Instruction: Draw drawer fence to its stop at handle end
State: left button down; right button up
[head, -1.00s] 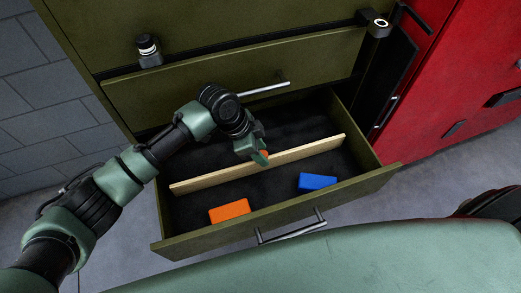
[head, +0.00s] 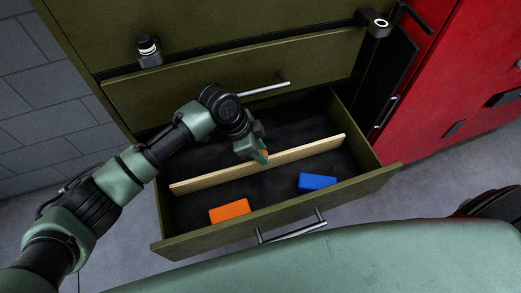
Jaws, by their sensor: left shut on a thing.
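The drawer fence (head: 215,179) is a pale wooden strip standing on edge across the open green drawer (head: 203,244). It runs from the drawer's left wall to its right wall, with dark floor on both sides. The drawer's handle (head: 292,232) is on the front panel, nearest me. My left gripper (head: 262,158) is shut on the fence near its middle, coming from behind and above. A small orange-red patch shows at the fingertips. The jaws partly hide the fence there. My right gripper is not in view.
An orange block (head: 230,211) and a blue block (head: 317,181) lie on the drawer floor between the fence and the front panel. A closed drawer with a handle (head: 264,90) is above. A red cabinet (head: 440,90) stands at right.

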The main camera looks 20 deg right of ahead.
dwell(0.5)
pick_arm(q)
jog(key=shift+s+r+p, duration=0.15)
jog(key=shift+s+p, duration=0.15)
jog(key=shift+p, duration=0.05)
jog(key=s+p, duration=0.5)
jog(key=s, duration=0.4)
jog(key=shift+s+d+p, duration=0.15)
jog(key=shift+p, duration=0.2)
jog(key=c, duration=1.1)
grip_release()
